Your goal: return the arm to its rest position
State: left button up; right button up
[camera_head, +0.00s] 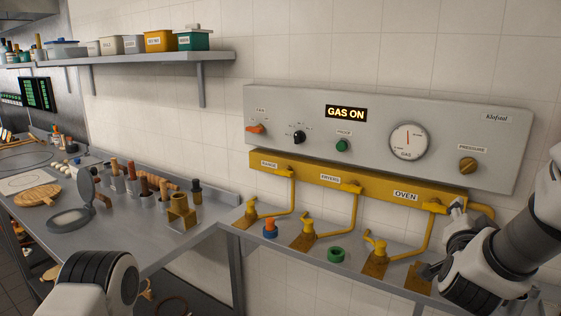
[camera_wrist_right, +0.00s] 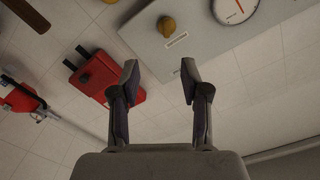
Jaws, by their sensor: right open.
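My right arm (camera_head: 490,260) comes in from the right in the head view, in front of the right end of the gas panel. My right gripper (camera_head: 441,238) is beside the yellow OVEN valve and pipe; whether it touches them I cannot tell. In the right wrist view the two fingers of the gripper (camera_wrist_right: 159,68) stand wide apart with nothing between them. A rounded white and black part of my left arm (camera_head: 97,284) shows at the lower left, and its gripper is out of view.
The grey gas panel (camera_head: 300,115) reads GAS ON. Below it are a yellow manifold (camera_head: 372,187) and yellow valves on a narrow metal shelf. A steel counter (camera_head: 130,235) with tools stands left. Red boxes (camera_wrist_right: 85,72) hang on the wall in the wrist view.

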jog(key=s+a+f+n+g+y, duration=0.1)
jog(key=s+f+n+g+y, duration=0.25)
jog(key=f, duration=1.55)
jog(key=s+a+f+n+g+y, duration=0.15)
jog(key=s+f+g, duration=0.35)
jog(key=f, duration=1.3)
jog(key=s+a+f+n+g+y, duration=0.1)
jog(key=s+a+f+n+g, duration=0.1)
jog(key=s+f, duration=0.2)
jog(key=s+a+f+n+g+y, duration=0.1)
jog(key=s+a+f+n+g, duration=0.1)
jog(key=s, duration=0.9)
jog(key=s+a+f+n+g+y, duration=0.2)
jog(key=s+a+f+n, duration=0.1)
jog(key=s+f, duration=0.3)
jog(key=shift+s+a+f+n, duration=0.25)
jog(key=shift+s+f+n, duration=0.1)
jog(key=shift+s, duration=0.45)
